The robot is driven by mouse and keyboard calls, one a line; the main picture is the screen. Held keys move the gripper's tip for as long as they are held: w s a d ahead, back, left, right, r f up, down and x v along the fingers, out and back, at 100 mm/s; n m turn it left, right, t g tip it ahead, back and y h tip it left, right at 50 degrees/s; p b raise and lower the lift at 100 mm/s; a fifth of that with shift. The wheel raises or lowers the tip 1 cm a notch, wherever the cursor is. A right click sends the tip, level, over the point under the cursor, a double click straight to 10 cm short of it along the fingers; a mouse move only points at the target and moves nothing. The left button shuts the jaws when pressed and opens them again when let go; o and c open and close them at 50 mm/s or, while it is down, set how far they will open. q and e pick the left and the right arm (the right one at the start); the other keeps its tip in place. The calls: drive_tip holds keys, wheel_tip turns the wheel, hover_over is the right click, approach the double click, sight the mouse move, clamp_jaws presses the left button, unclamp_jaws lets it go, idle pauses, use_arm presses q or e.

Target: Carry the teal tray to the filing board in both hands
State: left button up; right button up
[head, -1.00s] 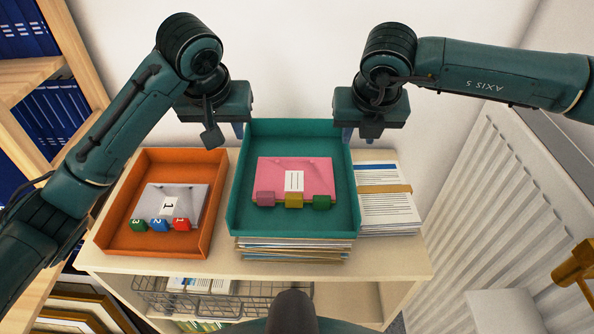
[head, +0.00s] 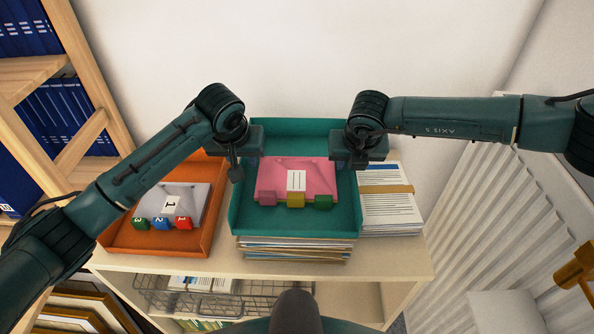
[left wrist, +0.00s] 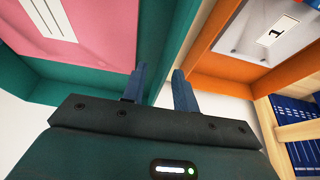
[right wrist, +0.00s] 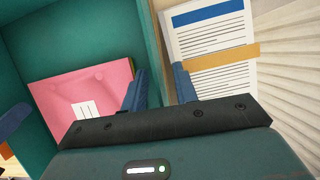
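The teal tray (head: 295,226) sits level on a stack of papers (head: 295,248). It holds a pink folder (head: 312,173) with a white label, and pink, yellow and green blocks lie along the folder's near edge. My left gripper (head: 243,160) is at the tray's left wall. In the left wrist view its fingers (left wrist: 160,85) are apart, with the wall's rim between them. My right gripper (head: 352,162) is at the right wall. In the right wrist view its fingers (right wrist: 160,85) are apart on either side of that wall. No filing board is recognisable.
An orange tray (head: 152,247) with a grey folder and numbered blocks stands close on the left. Banded papers (head: 389,210) lie close on the right. A wire basket (head: 215,303) hangs below the shelf top. A radiator (head: 485,220) is at right, a bookshelf (head: 75,60) at left.

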use_arm(q)
clamp_jaws()
use_arm(e)
clamp_jaws()
idle(0.4)
